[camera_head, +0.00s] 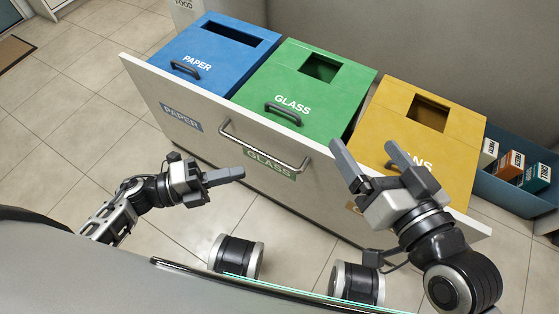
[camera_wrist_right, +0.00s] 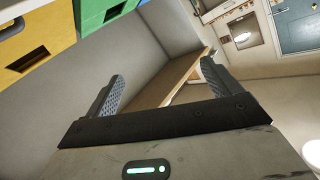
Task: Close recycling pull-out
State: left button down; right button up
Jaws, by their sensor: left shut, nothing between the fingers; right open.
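The recycling pull-out stands open, its pale front panel (camera_head: 215,140) facing me with a metal bar handle (camera_head: 262,150) across its middle. Behind the panel sit a blue PAPER bin (camera_head: 217,48), a green GLASS bin (camera_head: 300,80) and a yellow bin (camera_head: 425,125). My left gripper (camera_head: 242,174) is shut and empty, in front of the panel, left of and below the handle. My right gripper (camera_head: 362,150) is open and empty, over the panel's right part, hiding part of the yellow bin's label. In the right wrist view its fingers (camera_wrist_right: 160,90) are apart with nothing between them.
A blue-grey crate (camera_head: 515,190) with several small boxes stands right of the yellow bin. Tiled floor (camera_head: 60,130) is clear on the left. A mat (camera_head: 12,52) lies at the far left. A grey wall (camera_head: 400,35) rises behind the bins.

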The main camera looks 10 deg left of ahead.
pick_arm(q)
jog(key=b, duration=0.2)
send_near(307, 146)
jog(key=d, duration=0.4)
jog(key=shift+s+d, duration=0.2)
jog(key=shift+s, duration=0.15)
jog(key=shift+w+d+f+b, duration=0.1)
jog(key=shift+w+d+b, duration=0.05)
jog(key=shift+w, duration=0.45)
jog(key=shift+w+d+b, duration=0.15)
jog(key=shift+w, duration=0.45)
jog(key=shift+w+d, duration=0.15)
jog(key=shift+w, duration=0.35)
pick_arm(e)
jog(key=shift+a+r+m+t+y, duration=0.3)
jog(key=shift+r+m+t+y, duration=0.1)
jog(key=shift+r+t+y, duration=0.15)
pick_arm(q)
jog(key=shift+w, duration=0.1)
